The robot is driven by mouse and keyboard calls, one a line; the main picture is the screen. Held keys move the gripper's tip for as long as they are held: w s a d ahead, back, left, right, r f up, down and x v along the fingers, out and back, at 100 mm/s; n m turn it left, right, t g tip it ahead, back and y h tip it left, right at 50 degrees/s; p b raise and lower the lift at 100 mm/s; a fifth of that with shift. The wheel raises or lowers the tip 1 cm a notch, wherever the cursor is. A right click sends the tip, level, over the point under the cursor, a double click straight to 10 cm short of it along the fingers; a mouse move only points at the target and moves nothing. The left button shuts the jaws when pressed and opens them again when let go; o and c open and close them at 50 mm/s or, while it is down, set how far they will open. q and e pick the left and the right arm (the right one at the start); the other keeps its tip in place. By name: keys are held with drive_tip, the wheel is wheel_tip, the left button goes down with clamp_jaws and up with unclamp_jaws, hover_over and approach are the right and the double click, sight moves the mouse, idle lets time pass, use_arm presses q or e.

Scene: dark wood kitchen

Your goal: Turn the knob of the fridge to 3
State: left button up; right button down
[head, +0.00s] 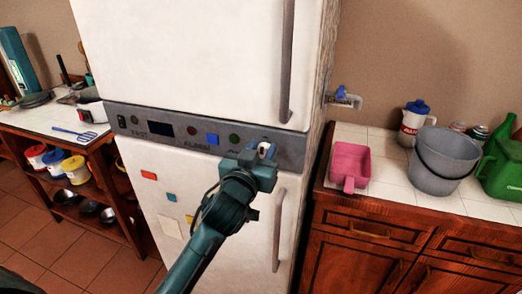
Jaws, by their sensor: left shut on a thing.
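The white fridge (195,55) stands in the middle, with a grey control panel (180,128) across its front between the upper and lower doors. The panel carries a dark display, small buttons and a blue square. My left gripper (266,152) is at the right part of this panel, shut on the fridge knob (268,147). Only a small pale part of the knob shows; the gripper hides the rest and its number marks. My right gripper is not in view.
Two vertical door handles (286,60) are on the fridge's right side. A tiled counter at right holds a pink scoop (350,164), a grey bucket (443,163) and a green can (503,168). A shelf unit (75,190) stands at left.

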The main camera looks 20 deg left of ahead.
use_arm(q)
drive_tip(key=shift+m, duration=0.3)
drive_tip(key=m, duration=0.3)
drive_tip(key=shift+d+f+m, duration=0.1)
drive_tip(key=shift+d+m, duration=0.2)
drive_tip(key=shift+m, duration=0.1)
wheel_tip(320, 180, down, 3)
drive_tip(key=m, duration=2.5)
drive_tip(key=shift+d+f, duration=0.1)
drive_tip(key=shift+d, duration=0.05)
drive_tip(key=shift+m, duration=0.3)
drive_tip(key=o, duration=0.9)
drive_tip(key=shift+o, duration=0.2)
